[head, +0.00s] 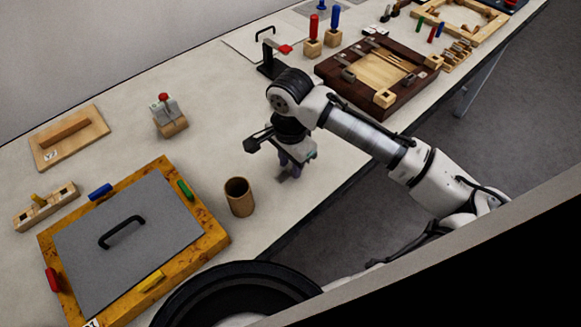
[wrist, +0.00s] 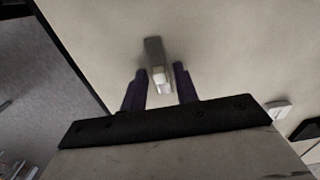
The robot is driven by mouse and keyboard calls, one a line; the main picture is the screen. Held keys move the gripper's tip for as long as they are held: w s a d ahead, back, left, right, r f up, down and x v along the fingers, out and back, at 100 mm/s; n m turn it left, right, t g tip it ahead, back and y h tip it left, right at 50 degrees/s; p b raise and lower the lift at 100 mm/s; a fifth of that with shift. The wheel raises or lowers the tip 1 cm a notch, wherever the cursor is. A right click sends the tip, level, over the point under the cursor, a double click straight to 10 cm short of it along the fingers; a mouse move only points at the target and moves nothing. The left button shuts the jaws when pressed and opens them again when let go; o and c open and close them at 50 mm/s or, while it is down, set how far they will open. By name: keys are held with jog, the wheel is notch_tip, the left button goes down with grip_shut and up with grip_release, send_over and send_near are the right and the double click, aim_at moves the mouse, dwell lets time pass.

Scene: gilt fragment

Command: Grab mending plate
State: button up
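A small grey metal piece, which looks like the mending plate (wrist: 153,48), lies on the pale tabletop in the wrist view. A brighter whitish part shows at its near end. My gripper (wrist: 160,82) is open, with one dark purple finger on each side of the piece's near end. A gap shows on both sides, and I cannot tell how high the fingertips are above the table. In the head view my gripper (head: 290,162) points down over the table, and the piece is mostly hidden by it.
A brown cup (head: 239,197) stands left of my gripper, near the table's front edge. A framed grey board (head: 130,240) with a black handle lies further left. A dark wooden tray (head: 345,88) is at the right. A wooden block with a clamp (head: 170,122) stands behind.

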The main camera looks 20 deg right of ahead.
grip_shut()
